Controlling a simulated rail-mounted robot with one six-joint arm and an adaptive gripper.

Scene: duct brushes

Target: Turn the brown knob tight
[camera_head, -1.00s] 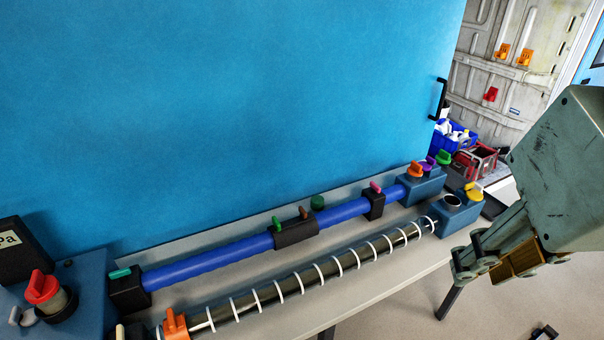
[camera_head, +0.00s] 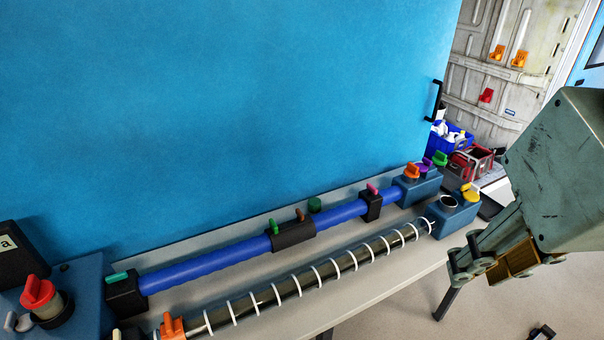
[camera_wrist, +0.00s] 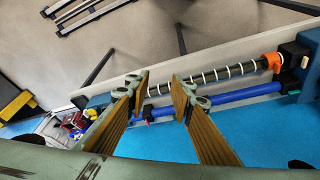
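The small brown knob (camera_head: 300,214) stands on the black clamp block (camera_head: 294,235) around the middle of the blue tube (camera_head: 210,265). A green knob (camera_head: 274,228) is just left of it on the same block. My gripper (camera_head: 485,262) hangs at the right, beyond the bench's front edge and well apart from the knob. In the wrist view my gripper (camera_wrist: 160,90) is open and empty, with a clear gap between its fingers. The blue tube (camera_wrist: 235,98) also shows there, partly behind the right finger. I cannot make out the brown knob there.
A dark tube with white rings (camera_head: 290,288) lies along the bench in front of the blue tube. The blue wall (camera_head: 230,110) rises close behind. Other knobs stand at both ends: orange (camera_head: 411,170), yellow (camera_head: 470,193), red (camera_head: 38,292). Open floor is at the right front.

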